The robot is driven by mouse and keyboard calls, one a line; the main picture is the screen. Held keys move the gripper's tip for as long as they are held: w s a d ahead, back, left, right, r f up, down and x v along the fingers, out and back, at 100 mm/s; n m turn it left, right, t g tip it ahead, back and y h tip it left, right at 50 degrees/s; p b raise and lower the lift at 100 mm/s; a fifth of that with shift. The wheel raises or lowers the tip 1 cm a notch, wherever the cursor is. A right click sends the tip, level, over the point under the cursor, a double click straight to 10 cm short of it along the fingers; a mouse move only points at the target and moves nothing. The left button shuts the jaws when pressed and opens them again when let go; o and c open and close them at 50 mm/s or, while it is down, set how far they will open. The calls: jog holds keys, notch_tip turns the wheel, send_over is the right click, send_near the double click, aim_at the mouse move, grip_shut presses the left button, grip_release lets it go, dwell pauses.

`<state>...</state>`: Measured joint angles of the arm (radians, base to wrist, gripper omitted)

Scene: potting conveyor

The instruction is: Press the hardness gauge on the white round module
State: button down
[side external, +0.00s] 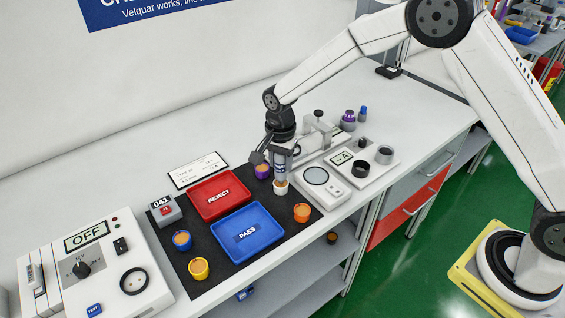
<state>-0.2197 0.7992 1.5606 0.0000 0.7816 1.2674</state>
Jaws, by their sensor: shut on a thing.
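The white round module (281,188) stands on the black mat, right of the blue PASS tray. My gripper (279,153) points down above it and is shut on the hardness gauge (280,172), an upright grey-blue body. The gauge's lower end is directly over the white module. I cannot tell whether it touches the module's top, which the gauge largely hides.
A purple module (262,171) stands close left of the gauge, an orange one (302,213) to the front right. Blue (181,240) and yellow (199,268) modules stand at left. Red REJECT (200,208) and PASS (263,249) trays lie between. Instruments (330,187) stand right.

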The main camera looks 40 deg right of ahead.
jog(key=shift+f, duration=0.75)
dwell(1.6)
jog(key=shift+r, duration=3.05)
